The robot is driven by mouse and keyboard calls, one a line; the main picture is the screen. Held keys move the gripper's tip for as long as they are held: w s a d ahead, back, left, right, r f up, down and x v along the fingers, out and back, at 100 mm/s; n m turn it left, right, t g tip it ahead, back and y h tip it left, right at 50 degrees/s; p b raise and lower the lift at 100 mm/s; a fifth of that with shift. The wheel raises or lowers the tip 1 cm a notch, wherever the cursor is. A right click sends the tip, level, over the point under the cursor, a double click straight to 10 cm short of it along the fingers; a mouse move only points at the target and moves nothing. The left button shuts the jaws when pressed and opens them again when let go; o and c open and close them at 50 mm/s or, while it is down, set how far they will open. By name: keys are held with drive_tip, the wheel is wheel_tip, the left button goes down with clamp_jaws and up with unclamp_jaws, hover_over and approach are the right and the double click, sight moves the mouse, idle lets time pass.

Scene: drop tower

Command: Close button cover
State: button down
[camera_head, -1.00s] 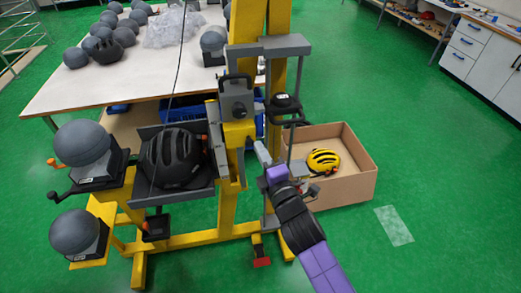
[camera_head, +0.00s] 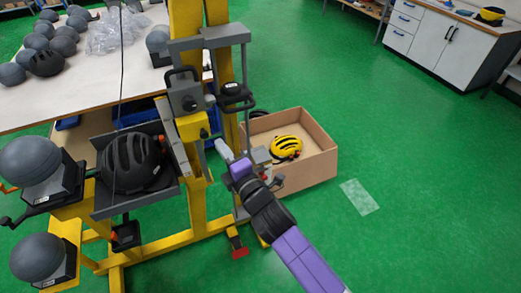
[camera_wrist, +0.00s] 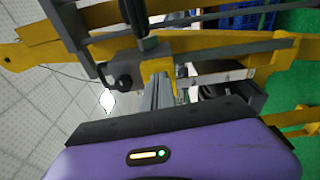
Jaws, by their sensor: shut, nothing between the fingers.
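My gripper (camera_head: 222,148) is shut and empty, just right of the yellow block (camera_head: 194,127) on the drop tower (camera_head: 196,203). In the wrist view its narrow grey fingers (camera_wrist: 161,92) point at the yellow and grey tower parts. I cannot tell whether the fingertips touch the tower. I cannot clearly pick out the button or its cover; the purple wrist and the arm hide part of the tower's right side.
A black helmet (camera_head: 135,160) sits on the tower's grey holder at left. Grey headforms (camera_head: 30,160) stand farther left. A cardboard box (camera_head: 308,170) with a yellow helmet (camera_head: 286,147) stands close behind my gripper. Green floor is open at right.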

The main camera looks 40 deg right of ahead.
drive_tip(key=s+d, duration=0.5)
drive_tip(key=d, duration=0.3)
drive_tip(key=shift+d+b, duration=0.15)
drive_tip(key=shift+b, duration=0.25)
drive_tip(key=shift+s, duration=0.1)
drive_tip(key=s+a+r+m+t+y, duration=0.2)
drive_tip(key=s+a+r+m, duration=0.15)
drive_tip(key=s+m, duration=0.2)
drive_tip(key=s+a+f+m+g+b, duration=0.1)
drive_tip(key=s+a+f+m+b, duration=0.1)
drive_tip(key=s, duration=0.8)
drive_tip(key=s+a+f+m+g+b, duration=0.2)
drive_tip(key=s+a+f+m, duration=0.2)
drive_tip(key=s, duration=0.7)
drive_tip(key=s+a+f+m+g+b, duration=0.2)
drive_tip(key=s+a+f+m, duration=0.1)
drive_tip(key=s, duration=0.7)
drive_tip(key=f+m, duration=0.1)
drive_tip(key=m, duration=0.1)
drive_tip(key=shift+s+a+f+m+y+b, duration=0.2)
drive_tip(key=shift+a+m+y+b, duration=0.1)
drive_tip(key=shift+a+m+b, duration=0.1)
